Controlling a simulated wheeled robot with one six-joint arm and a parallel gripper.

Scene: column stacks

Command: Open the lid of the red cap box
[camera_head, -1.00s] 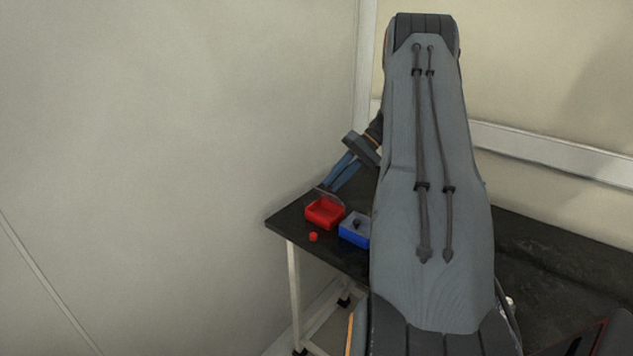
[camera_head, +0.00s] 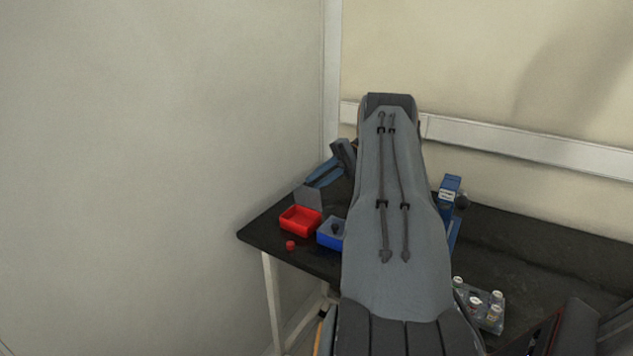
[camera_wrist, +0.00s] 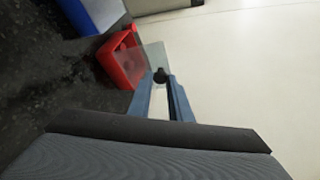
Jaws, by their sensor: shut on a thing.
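The red box (camera_head: 300,232) stands on the table's left end, its top open in the head view. Its clear grey lid (camera_head: 308,196) stands steeply raised at the box's back edge. My gripper (camera_head: 313,183) reaches in from behind the lid. In the wrist view its blue fingers (camera_wrist: 161,84) are shut on the lid's black knob (camera_wrist: 160,75). The wrist view also shows the lid (camera_wrist: 153,54) as a pale clear plate beside the red box (camera_wrist: 112,66). A small red cap (camera_head: 291,245) lies on the table in front of the box.
A blue box (camera_head: 328,240) with a black-knobbed lid stands right of the red box, partly behind my arm. A rack of capped vials (camera_head: 490,318) and a blue device (camera_head: 449,188) are farther right on the black table (camera_head: 540,250). A wall rises close on the left.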

